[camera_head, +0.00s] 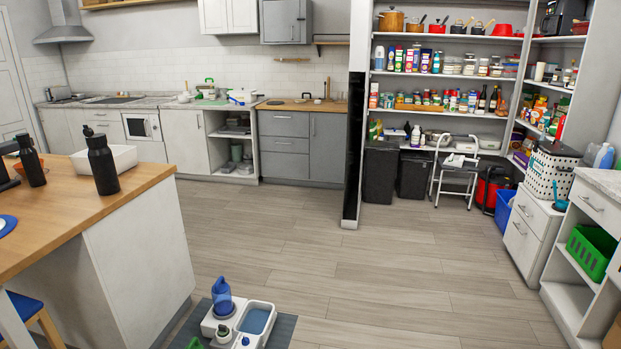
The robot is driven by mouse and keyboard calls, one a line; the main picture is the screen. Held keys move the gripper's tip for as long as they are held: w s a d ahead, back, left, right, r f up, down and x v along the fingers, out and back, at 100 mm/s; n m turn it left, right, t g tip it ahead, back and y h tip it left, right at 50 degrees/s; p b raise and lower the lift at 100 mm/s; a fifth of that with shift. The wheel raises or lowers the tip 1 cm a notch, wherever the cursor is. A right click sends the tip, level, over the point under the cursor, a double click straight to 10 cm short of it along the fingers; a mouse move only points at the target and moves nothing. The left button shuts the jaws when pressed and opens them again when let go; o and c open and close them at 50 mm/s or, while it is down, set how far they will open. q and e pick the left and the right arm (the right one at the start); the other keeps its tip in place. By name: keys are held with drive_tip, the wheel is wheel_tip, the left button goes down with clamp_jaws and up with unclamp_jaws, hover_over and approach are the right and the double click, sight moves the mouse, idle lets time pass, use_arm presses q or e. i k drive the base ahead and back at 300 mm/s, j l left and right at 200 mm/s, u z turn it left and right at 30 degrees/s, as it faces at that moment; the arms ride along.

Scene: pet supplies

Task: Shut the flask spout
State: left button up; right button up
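Two dark flasks stand upright on the wooden counter (60,215) at the left. The nearer flask (104,172) is black, near the counter's right edge, with a small piece sticking up at the left of its top. The other flask (32,168) stands further left and also has a raised piece on its top. The tops are too small to tell whether either spout is open or shut. Neither of my grippers is in view, and nothing touches the flasks.
A white bowl (118,158) sits behind the nearer flask. A white pet feeder (262,310) with a blue bottle (222,297) stands on a grey mat on the floor beside the counter. The wooden floor (340,265) in the middle is clear. Stocked shelves line the back right.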

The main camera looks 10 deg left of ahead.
sight(88, 132)
drive_tip(key=i+u, duration=0.1)
drive_tip(key=i, duration=0.55)
drive_tip(key=i+u, duration=0.1)
drive_tip(key=i, duration=0.55)
drive_tip(key=i+l+u, duration=0.1)
drive_tip(key=i, duration=0.55)
drive_tip(key=l, duration=0.1)
